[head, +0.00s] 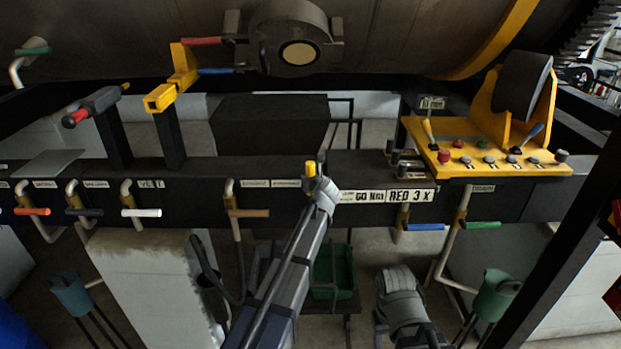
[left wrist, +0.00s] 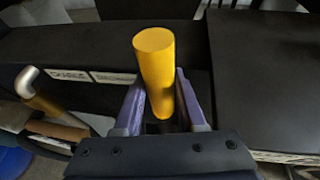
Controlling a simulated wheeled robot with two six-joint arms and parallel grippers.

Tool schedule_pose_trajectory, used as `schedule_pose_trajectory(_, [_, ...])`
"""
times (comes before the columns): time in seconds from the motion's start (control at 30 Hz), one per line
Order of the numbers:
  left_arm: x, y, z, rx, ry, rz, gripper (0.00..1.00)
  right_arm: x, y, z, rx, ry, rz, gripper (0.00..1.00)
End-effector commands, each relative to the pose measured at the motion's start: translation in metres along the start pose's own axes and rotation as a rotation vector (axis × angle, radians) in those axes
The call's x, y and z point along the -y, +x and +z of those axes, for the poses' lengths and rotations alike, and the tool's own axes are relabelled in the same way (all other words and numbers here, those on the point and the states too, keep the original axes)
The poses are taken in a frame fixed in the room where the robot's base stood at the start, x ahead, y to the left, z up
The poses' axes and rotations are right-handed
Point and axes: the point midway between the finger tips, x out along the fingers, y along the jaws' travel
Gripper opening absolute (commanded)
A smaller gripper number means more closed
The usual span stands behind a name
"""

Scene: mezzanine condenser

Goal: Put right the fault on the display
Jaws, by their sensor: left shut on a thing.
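Pipe valves with orange (head: 32,211), white (head: 141,213), tan (head: 249,213), blue (head: 425,227) and green (head: 481,225) handles line the bench front. A green bin (head: 333,272) stands below.

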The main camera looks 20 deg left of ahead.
Motion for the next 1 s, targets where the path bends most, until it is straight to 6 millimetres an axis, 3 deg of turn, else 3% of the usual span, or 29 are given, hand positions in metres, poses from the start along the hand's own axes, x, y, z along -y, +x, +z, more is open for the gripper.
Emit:
schedule_pose_trajectory(0.13, [0.001,0.003,0.003,0.007,0.004,-0.002,0.00,0.000,0.000,0.000,0.000,0.000,0.000,0.50])
schedule_pose_trajectory(0.17, [0.001,0.003,0.003,0.008,0.004,-0.002,0.43,0.000,0.000,0.000,0.000,0.000,0.000,0.50])
schedule_pose_trajectory(0.4, [0.001,0.002,0.002,0.006,0.003,-0.001,0.69,0.000,0.000,0.000,0.000,0.000,0.000,0.50])
schedule_pose_trajectory(0.77, [0.000,-0.004,0.002,0.005,0.002,-0.002,0.69,0.000,-0.002,0.000,0.000,0.000,0.000,0.50])
schedule_pose_trajectory(1.0, [-0.001,-0.034,0.003,0.005,0.002,-0.003,0.69,-0.001,-0.015,0.001,0.000,0.003,0.000,0.50])
